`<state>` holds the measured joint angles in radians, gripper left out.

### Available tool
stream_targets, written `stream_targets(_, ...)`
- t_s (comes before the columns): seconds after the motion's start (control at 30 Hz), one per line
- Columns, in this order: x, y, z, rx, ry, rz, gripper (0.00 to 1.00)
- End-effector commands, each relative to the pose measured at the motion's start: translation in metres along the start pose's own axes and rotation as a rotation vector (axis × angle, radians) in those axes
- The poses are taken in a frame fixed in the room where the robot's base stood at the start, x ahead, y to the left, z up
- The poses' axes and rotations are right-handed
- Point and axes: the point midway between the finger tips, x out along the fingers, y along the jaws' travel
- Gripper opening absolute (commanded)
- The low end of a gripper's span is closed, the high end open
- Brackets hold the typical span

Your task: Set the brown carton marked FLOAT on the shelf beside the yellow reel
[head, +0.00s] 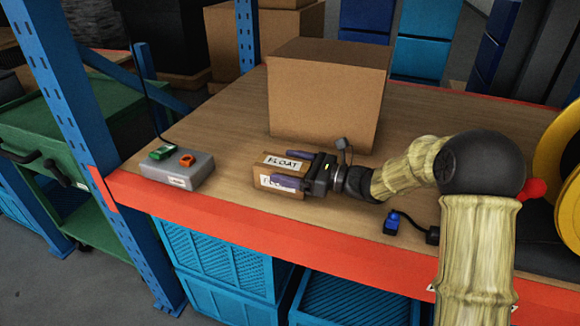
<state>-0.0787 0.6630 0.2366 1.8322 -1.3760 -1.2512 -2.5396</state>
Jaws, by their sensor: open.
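The small brown carton marked FLOAT (283,163) stands on the wooden shelf (225,135), near its front edge and left of the middle. Labels show on its top and front. My gripper (282,168) comes in from the right with its jaws open. Its dark fingers reach to the carton, one near the far side and one across the front. They hide part of the carton, and I cannot tell whether they touch it. The yellow reel (567,185) is at the right edge of the view, partly cut off.
A large plain brown box (325,95) stands just behind the carton. A grey control box (177,170) with green and orange switches sits to the left. A blue plug (391,223) lies near the red front edge (230,222). My arm covers shelf space before the reel.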

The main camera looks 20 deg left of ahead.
Motion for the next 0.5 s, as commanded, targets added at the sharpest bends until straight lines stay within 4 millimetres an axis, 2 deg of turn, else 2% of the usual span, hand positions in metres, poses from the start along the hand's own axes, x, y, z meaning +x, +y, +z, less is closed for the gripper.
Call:
stream_targets(0.17, -0.021, -0.001, 0.000, 0.000, 0.001, -0.005, 0.83)
stream_targets(0.5, -0.087, -0.001, 0.000, 0.000, 0.000, -0.004, 0.83)
